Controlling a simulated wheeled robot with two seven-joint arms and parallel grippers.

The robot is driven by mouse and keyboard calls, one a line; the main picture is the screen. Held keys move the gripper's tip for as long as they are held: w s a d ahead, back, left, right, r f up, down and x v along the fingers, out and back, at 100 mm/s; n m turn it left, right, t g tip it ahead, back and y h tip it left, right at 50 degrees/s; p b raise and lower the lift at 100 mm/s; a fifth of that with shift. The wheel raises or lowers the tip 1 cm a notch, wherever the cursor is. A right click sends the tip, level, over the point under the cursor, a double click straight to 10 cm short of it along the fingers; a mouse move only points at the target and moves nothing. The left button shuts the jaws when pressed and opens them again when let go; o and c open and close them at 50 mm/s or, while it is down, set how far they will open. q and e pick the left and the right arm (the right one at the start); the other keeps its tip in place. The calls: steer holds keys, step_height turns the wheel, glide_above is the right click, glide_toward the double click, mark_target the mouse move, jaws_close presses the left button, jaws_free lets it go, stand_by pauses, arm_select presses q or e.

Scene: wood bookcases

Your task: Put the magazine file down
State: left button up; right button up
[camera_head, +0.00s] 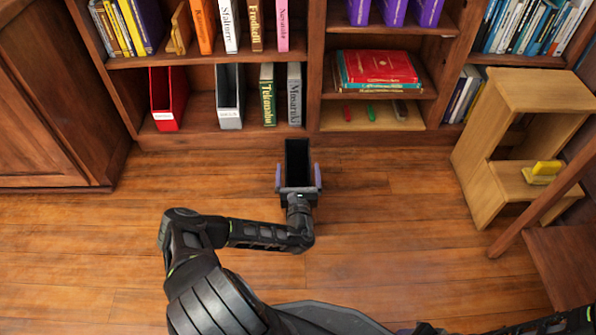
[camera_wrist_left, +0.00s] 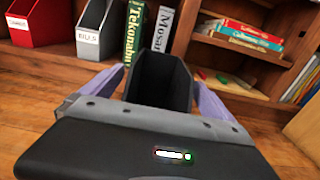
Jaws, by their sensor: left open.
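A black magazine file (camera_head: 297,155) stands upright in front of the bottom of the bookcase, open side up. It also shows in the left wrist view (camera_wrist_left: 160,78), straight ahead of the gripper. My left gripper (camera_head: 298,180) is open, with one purple finger on each side of the file's near end. The same fingers flank the file in the left wrist view (camera_wrist_left: 155,98). The file's underside is hidden, so I cannot tell exactly how it meets the floor.
The bottom shelf holds a red file (camera_head: 168,98), a grey file (camera_head: 229,97) and two upright books (camera_head: 267,95), with gaps between. A light wooden step stool (camera_head: 480,150) with a yellow object (camera_head: 543,172) stands at right. The floor (camera_head: 400,220) is clear.

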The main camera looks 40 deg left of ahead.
arm_select(q)
steer(key=shift+r, duration=0.1)
steer(key=p+v, duration=0.5)
steer(key=v, duration=0.7)
steer(key=shift+d+r, duration=0.1)
